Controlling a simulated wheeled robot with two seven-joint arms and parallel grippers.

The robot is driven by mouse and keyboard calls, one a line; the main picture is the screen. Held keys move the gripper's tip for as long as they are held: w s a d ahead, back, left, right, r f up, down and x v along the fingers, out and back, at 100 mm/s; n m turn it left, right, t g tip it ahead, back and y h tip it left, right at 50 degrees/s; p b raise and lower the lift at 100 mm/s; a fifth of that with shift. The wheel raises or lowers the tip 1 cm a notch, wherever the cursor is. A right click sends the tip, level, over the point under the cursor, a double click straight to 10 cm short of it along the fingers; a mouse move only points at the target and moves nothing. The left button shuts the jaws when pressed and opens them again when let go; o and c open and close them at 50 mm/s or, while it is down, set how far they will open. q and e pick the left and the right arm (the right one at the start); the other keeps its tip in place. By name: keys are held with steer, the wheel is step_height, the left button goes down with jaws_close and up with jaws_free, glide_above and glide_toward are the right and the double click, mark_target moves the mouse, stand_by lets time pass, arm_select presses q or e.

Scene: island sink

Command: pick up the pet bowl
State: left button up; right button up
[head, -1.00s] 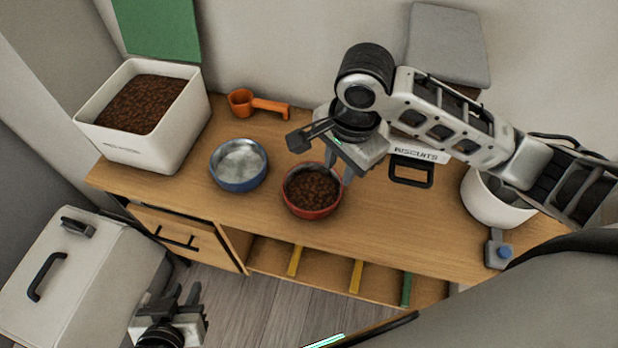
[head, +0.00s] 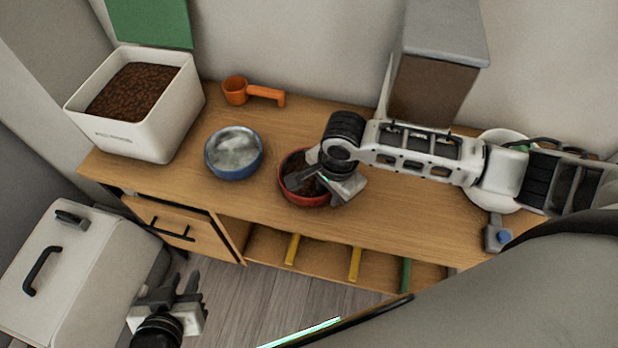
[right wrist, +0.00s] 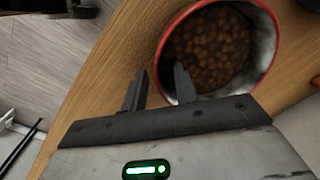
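A red pet bowl (head: 291,178) of brown kibble stands upright on the wooden counter. A blue bowl (head: 233,169) with clear, pale contents stands to its left. My right gripper (head: 322,192) is low over the red bowl's right side and hides part of it. In the right wrist view the gripper (right wrist: 159,86) is open; one finger is outside the red bowl (right wrist: 167,47) and the other overlaps its near rim and inside. I cannot tell whether either finger touches it. My left gripper (head: 178,288) is open and empty, low in front of the counter.
A white bin of kibble (head: 172,125) and an orange scoop (head: 262,93) stand at the back left. A tall grey-topped container (head: 432,85) stands behind my right arm. A white bowl (head: 500,140) is partly hidden by that arm. A white case (head: 75,270) is at lower left.

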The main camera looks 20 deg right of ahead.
steer(key=shift+f, duration=0.3)
jaws_close()
steer(key=shift+r, duration=0.15)
